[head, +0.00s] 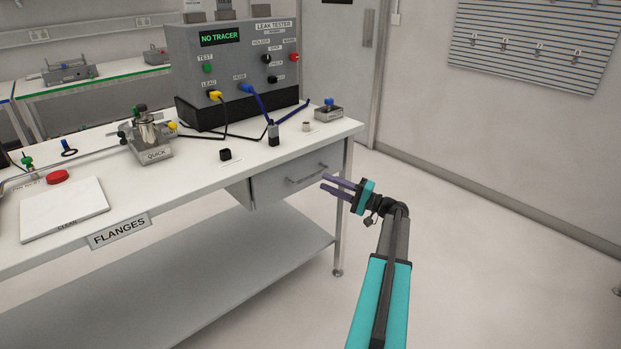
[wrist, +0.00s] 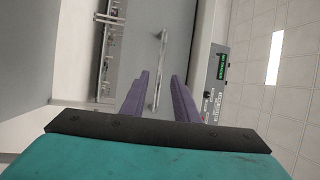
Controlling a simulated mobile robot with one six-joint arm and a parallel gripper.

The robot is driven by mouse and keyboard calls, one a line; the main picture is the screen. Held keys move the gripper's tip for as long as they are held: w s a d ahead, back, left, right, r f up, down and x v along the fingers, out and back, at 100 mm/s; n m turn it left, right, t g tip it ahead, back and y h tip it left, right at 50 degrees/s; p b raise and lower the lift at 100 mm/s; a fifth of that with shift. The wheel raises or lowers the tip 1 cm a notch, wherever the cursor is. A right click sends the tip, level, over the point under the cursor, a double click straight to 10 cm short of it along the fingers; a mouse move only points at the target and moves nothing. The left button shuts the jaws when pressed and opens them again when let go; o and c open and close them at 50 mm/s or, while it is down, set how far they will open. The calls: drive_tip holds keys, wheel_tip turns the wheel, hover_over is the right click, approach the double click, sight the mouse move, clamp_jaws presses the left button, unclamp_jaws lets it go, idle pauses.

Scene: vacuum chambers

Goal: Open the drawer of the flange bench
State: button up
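The flange bench (head: 190,170) has a white top and a "FLANGES" label on its front edge. Its grey drawer (head: 280,186) hangs under the right end and looks shut, with a bar handle (head: 306,174) across its front. My gripper (head: 324,184) is in front of the drawer, just right of the handle, with its purple fingers apart and pointing at the drawer. In the wrist view the handle (wrist: 160,70) shows beyond and between the two open fingers (wrist: 157,92). The fingers look apart from the handle, and nothing is between the fingertips.
The leak tester (head: 235,65), reading "NO TRACER", stands on the bench with cables. The "QUICK" fixture (head: 150,140), a white "CLEAN" plate (head: 65,209) and small parts lie on top. A lower shelf (head: 230,265) and a bench leg (head: 341,225) are below. The floor at right is clear.

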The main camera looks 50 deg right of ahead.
sight(312, 176)
drive_tip(key=shift+x, duration=3.55)
clamp_jaws()
